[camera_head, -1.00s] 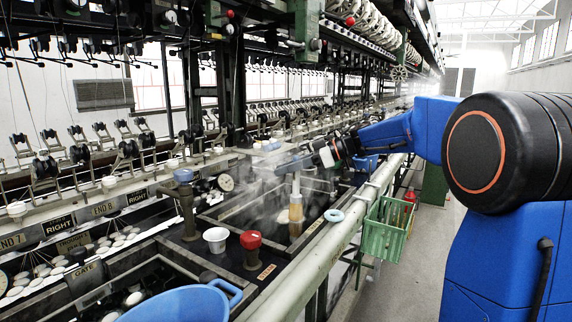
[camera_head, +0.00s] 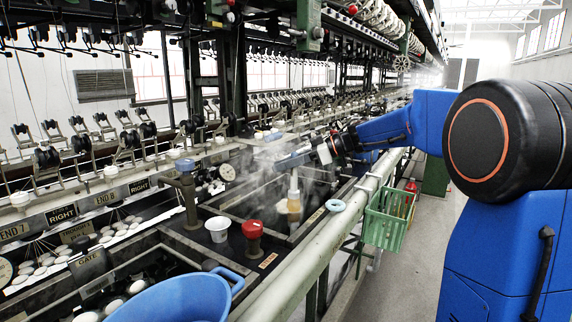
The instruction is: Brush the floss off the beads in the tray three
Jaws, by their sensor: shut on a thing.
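My gripper (camera_head: 293,165) reaches in from the right over a steaming basin (camera_head: 229,198). It is shut on an upright brush with a pale handle (camera_head: 294,181) and a tan lower part (camera_head: 294,206). The brush's lower end is down at the basin, beside a small pale yellowish lump (camera_head: 282,206). Whether it touches the lump or the water is unclear. Steam blurs the basin's inside, and I cannot make out separate beads or floss. No label reading three is legible.
A red-topped post (camera_head: 252,231), a white cup (camera_head: 217,229) and a blue tub (camera_head: 178,300) stand nearer. A pale blue ring (camera_head: 335,205) lies on the basin's right edge. A green crate (camera_head: 386,219) hangs outside the rail (camera_head: 318,245).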

